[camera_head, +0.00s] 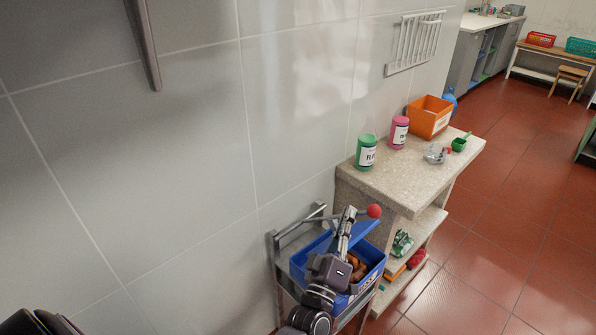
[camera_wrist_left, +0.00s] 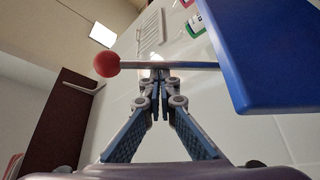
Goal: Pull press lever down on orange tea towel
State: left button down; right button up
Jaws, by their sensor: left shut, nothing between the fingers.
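The press lever is a thin metal rod with a red ball knob (camera_head: 373,211) at its end, above a blue crate (camera_head: 364,283) on a metal stand by the wall. Orange-brown cloth-like contents (camera_head: 356,268) show inside the crate, partly hidden; I cannot tell whether they are the tea towel. My left gripper (camera_head: 347,214) is shut and empty, its fingertips close to the rod. In the left wrist view, the shut fingertips (camera_wrist_left: 158,78) meet at the rod (camera_wrist_left: 185,65), right of the red knob; I cannot tell whether they touch it.
A stone counter (camera_head: 400,180) stands to the right with a green jar (camera_head: 366,152), a pink jar (camera_head: 399,132), an orange box (camera_head: 429,117) and a green scoop (camera_head: 461,142). A wall rack (camera_head: 414,41) hangs above. Red floor (camera_head: 500,240) is clear at right.

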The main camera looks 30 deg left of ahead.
aim_at(352, 243)
pick_arm(q)
jog(key=shift+s+d+f+b, duration=0.2)
jog(key=shift+d+f+b, duration=0.2)
jog(key=shift+d+f, duration=0.3)
jog(key=shift+s+d+f+b, duration=0.15)
jog(key=shift+d+f+b, duration=0.3)
jog(key=shift+f, duration=0.35)
jog(key=shift+d, duration=0.1)
dwell(5.3)
jog(key=a+v, duration=0.1)
jog(key=v, duration=1.1)
jog(key=shift+d, duration=0.4)
jog(key=shift+r, duration=0.15)
